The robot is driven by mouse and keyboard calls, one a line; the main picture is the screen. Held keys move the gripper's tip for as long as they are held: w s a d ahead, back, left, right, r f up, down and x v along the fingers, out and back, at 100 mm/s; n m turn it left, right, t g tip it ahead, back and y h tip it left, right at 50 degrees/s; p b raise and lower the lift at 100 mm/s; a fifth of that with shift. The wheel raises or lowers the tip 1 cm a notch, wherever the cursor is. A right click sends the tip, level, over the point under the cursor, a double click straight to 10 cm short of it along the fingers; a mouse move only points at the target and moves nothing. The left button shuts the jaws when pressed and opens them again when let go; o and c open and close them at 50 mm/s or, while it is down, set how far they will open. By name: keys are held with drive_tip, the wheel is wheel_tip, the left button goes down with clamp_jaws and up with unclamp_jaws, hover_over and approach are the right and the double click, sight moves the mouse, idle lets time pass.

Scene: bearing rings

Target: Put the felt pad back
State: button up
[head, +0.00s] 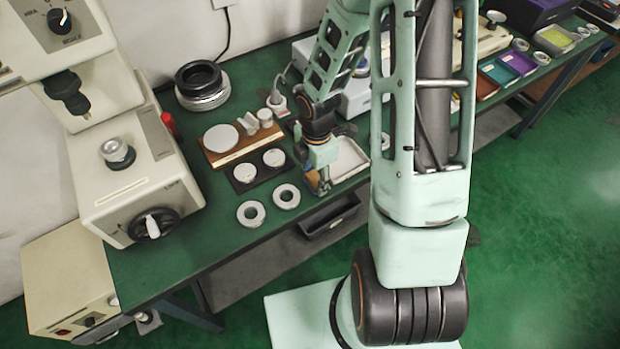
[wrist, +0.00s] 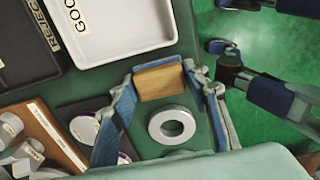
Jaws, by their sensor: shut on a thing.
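My gripper (head: 319,188) is over the front part of the green bench, just in front of the white tray in the head view. In the wrist view my gripper (wrist: 158,90) is shut on a flat tan wood-grained block (wrist: 158,80), held between the fingertips. This block may be the felt pad; no felt face shows. In the head view two rings lie side by side, the right one (head: 286,196) nearer my gripper and the left one (head: 251,213) farther off.
A white tray (wrist: 125,35) marked GOOD and a black tray (wrist: 25,50) marked REJECT lie close together. A wooden board (head: 226,156) carries a white disc and small cylinders. A dark holder (head: 243,184) carries two round pieces. A cream machine (head: 130,160) stands at left.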

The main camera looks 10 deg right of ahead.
sight(316, 178)
drive_tip(key=shift+f, duration=0.2)
drive_tip(key=o, duration=1.1)
drive_tip(key=shift+r, duration=0.1)
drive_tip(key=shift+r, duration=0.1)
wheel_tip(316, 178, up, 12)
drive_tip(key=p, duration=0.2)
drive_tip(key=shift+d, duration=0.15)
